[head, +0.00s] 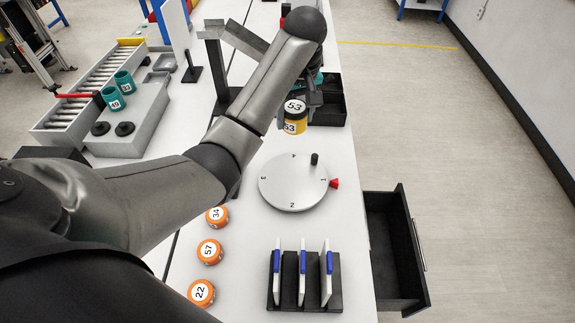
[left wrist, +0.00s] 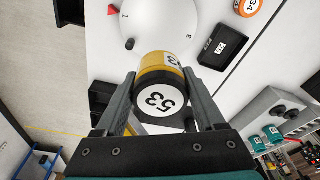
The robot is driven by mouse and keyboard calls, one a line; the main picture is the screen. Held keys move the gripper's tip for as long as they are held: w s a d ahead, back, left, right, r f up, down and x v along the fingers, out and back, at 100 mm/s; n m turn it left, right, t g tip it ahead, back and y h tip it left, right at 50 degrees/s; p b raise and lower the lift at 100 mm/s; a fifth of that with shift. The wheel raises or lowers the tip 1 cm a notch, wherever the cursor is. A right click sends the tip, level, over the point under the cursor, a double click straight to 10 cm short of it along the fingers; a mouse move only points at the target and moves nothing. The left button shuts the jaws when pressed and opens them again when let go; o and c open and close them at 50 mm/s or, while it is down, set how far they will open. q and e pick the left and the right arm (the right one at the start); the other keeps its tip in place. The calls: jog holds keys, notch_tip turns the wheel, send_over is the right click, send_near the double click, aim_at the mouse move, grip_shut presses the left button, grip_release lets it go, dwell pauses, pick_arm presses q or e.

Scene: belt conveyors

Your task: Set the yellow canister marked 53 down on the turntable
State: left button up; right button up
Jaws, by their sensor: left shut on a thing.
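The yellow canister marked 53 (head: 295,124) has a black lid with a white 53 label and is held up beyond the turntable in the head view. My left gripper (left wrist: 162,100) is shut on it, with one finger on each side in the left wrist view, where the canister also shows (left wrist: 155,62). The turntable (head: 290,188) is a pale round disc with numbers on it, a black peg near its far right edge and a red pointer at its right side. The turntable also shows in the left wrist view (left wrist: 150,22), apart from the canister. My right gripper is not in view.
Orange canisters marked 34 (head: 217,216), 57 (head: 210,251) and 22 (head: 201,291) stand left of the turntable. A black rack (head: 305,295) holds upright white plates in front. An open drawer (head: 403,275) juts out at the right. A black bin (head: 332,105) is near the canister.

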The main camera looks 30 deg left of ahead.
pick_arm(q)
notch_tip(320, 180, down, 4)
jog(key=b, duration=0.3)
jog(key=shift+r, duration=0.1)
send_over(292, 178)
jog(key=f, duration=1.1)
jog(key=shift+s+d+f, duration=0.1)
jog(key=shift+d+f, duration=0.05)
jog(key=shift+d, duration=0.15)
jog(key=shift+f+b, duration=0.55)
jog(key=shift+f, duration=1.9)
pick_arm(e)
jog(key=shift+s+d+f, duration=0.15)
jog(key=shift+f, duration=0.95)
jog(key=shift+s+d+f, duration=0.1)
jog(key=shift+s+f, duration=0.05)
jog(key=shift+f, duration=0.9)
pick_arm(q)
jog(key=shift+f, duration=0.15)
jog(key=o, duration=1.5)
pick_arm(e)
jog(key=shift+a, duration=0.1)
